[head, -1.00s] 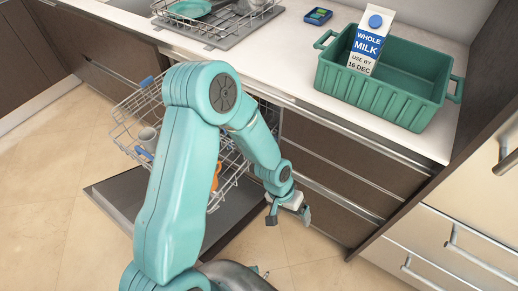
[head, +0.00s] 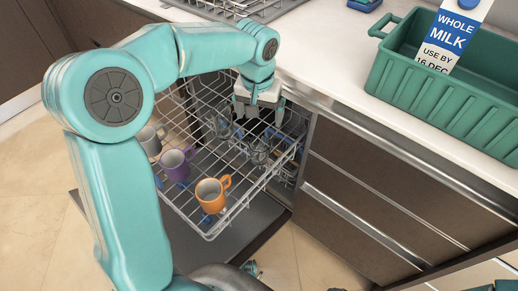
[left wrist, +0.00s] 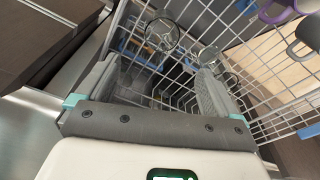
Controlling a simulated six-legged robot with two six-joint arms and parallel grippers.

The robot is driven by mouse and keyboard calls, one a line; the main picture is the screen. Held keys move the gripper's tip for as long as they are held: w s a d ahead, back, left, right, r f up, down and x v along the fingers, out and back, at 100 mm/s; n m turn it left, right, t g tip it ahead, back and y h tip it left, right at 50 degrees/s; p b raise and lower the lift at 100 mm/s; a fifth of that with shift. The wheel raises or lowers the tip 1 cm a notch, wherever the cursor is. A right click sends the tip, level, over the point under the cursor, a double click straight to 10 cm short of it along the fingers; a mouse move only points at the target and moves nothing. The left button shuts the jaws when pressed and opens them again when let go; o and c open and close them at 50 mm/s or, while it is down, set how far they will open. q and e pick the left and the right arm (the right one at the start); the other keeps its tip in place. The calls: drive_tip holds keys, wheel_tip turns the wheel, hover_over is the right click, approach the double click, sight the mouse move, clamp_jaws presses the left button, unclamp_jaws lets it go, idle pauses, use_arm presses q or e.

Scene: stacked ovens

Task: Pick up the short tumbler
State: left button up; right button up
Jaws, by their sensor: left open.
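Clear glassware stands in the dishwasher's upper rack. In the head view one clear glass (head: 259,151) sits near the rack's right side, just below my left gripper (head: 258,112). In the left wrist view a round-rimmed clear glass (left wrist: 162,36) is ahead of the fingers, with another glass (left wrist: 209,56) close to the right finger. I cannot tell for certain which one is the short tumbler. My left gripper, also in the left wrist view (left wrist: 152,88), is open, with no glass between its fingers. It points down over the rack.
The wire rack (head: 207,236) also holds an orange mug (head: 211,196), a purple mug (head: 176,163) and a grey mug (head: 150,141). The counter edge (head: 330,100) runs right beside my gripper. A green crate (head: 440,103) with a milk carton (head: 452,35) stands on the counter.

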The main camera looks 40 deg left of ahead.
use_arm(q)
drive_tip(key=b, duration=0.3)
approach(260, 147)
drive_tip(key=shift+s+d+f, duration=0.65)
drive_tip(key=shift+d+f, duration=0.1)
drive_tip(key=shift+f, duration=0.1)
drive_tip(key=f, duration=0.1)
drive_tip(key=f+b, duration=0.1)
drive_tip(key=f, duration=0.1)
drive_tip(key=f+b, duration=0.1)
drive_tip(key=f, duration=0.1)
drive_tip(key=shift+w+a+f, duration=0.25)
drive_tip(key=shift+w+a, duration=0.05)
drive_tip(key=shift+r, duration=0.1)
drive_tip(key=c, duration=1.2)
drive_tip(key=shift+o, duration=0.2)
drive_tip(key=shift+r, duration=0.1)
